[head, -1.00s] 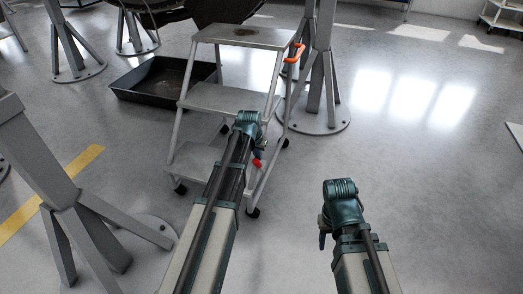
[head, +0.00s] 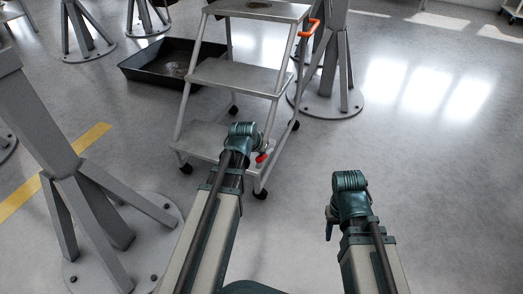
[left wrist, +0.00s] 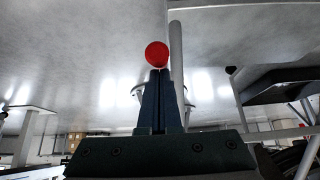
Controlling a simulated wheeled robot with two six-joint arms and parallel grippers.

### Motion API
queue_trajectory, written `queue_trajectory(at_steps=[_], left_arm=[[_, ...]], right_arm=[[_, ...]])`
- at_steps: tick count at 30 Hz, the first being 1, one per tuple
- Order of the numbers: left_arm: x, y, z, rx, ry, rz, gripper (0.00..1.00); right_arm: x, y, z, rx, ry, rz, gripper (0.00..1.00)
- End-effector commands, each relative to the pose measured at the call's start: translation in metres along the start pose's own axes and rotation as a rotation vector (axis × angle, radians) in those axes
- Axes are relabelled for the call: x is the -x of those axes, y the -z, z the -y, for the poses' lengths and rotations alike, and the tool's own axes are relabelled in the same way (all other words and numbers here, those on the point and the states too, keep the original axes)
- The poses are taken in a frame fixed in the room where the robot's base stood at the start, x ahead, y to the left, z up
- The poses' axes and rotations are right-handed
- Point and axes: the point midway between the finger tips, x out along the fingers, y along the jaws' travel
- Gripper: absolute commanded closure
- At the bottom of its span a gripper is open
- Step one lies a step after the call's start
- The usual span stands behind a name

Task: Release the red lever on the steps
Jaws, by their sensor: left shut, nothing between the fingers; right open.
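The grey metal steps (head: 235,77) stand in the middle of the head view. The red lever (head: 262,157) shows as a small red end low by their right front leg. My left gripper (head: 263,146) is at the lever, its fingers mostly hidden behind the wrist. In the left wrist view the left gripper (left wrist: 160,72) is shut and empty, with the lever's round red knob (left wrist: 157,54) right at its tips; whether they touch I cannot tell. My right gripper (head: 329,230) is open and empty over bare floor to the right of the steps.
An orange handle (head: 314,27) sits at the upper right of the steps. A black tray (head: 160,66) lies behind them at left. A grey stand (head: 75,170) is close at left, another stand (head: 335,85) behind right. Floor at right is clear.

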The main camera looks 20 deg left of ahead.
Motion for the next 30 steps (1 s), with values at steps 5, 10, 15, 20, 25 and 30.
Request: queue_trajectory(at_steps=[5, 10, 15, 20, 25, 30], left_arm=[[0.000, -0.010, 0.000, -0.001, 0.000, 0.023, 1.00], [0.000, -0.011, 0.000, -0.002, 0.001, 0.023, 1.00], [0.001, -0.010, 0.000, -0.002, 0.003, 0.023, 1.00], [0.005, -0.004, 0.000, -0.002, 0.004, 0.020, 1.00], [0.014, 0.015, -0.001, -0.002, 0.004, 0.011, 1.00], [0.028, 0.042, -0.002, -0.002, 0.004, -0.005, 1.00]], right_arm=[[-0.003, 0.000, 0.000, 0.000, 0.000, 0.000, 0.50], [-0.003, 0.000, 0.000, 0.000, 0.000, 0.000, 0.50], [-0.002, 0.000, 0.000, 0.000, 0.000, 0.000, 0.50], [0.004, 0.000, 0.000, 0.000, 0.000, 0.000, 0.50], [0.021, -0.001, -0.002, 0.000, 0.000, 0.001, 0.50], [0.045, -0.003, -0.004, 0.000, 0.000, 0.003, 0.50]])
